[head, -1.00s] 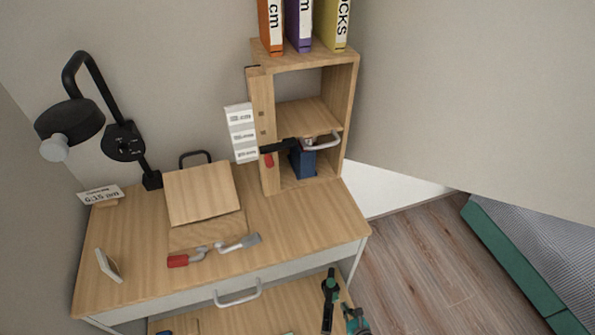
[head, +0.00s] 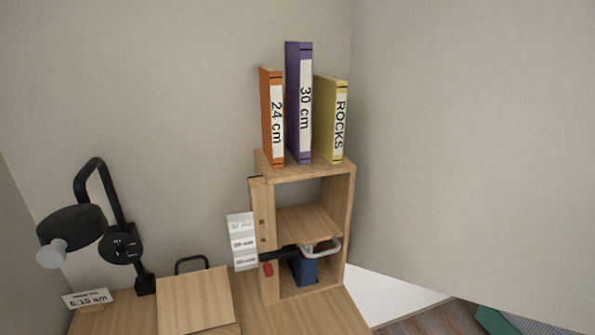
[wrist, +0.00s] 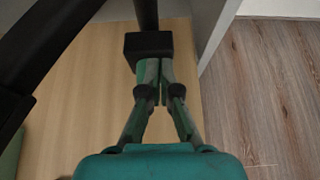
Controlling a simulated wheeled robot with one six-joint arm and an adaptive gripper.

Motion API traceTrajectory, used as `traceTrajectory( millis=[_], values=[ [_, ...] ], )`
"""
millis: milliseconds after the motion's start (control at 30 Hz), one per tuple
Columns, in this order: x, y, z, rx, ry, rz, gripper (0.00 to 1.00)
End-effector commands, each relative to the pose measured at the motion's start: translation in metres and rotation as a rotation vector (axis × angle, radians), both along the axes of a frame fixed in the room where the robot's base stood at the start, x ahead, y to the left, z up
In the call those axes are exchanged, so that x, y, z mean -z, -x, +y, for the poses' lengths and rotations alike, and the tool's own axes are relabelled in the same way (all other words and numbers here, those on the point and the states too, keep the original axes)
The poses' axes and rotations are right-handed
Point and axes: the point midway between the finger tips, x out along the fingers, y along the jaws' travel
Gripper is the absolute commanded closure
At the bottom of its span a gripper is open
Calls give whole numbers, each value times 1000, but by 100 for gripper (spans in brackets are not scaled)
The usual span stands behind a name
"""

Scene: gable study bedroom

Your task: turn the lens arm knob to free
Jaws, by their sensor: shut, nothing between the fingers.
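The lens arm is black and stands at the back left of the desk, in the head view. Its round black knob plate (head: 121,246) sits on the upright, with small markings too small to read.
A small wooden slope (head: 195,300) stands beside the lens arm, and a time card (head: 88,299) is below it. A wooden shelf unit (head: 305,169) with binders (head: 299,105) on top stands to the right. Wood floor (wrist: 265,100) is open at the right.

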Motion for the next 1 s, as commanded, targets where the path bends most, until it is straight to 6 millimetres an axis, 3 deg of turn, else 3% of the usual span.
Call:
traceTrajectory(
  millis=[1000],
  values=[
    [-2, 5, 15, -2, 2, 1, 100]
  ],
)
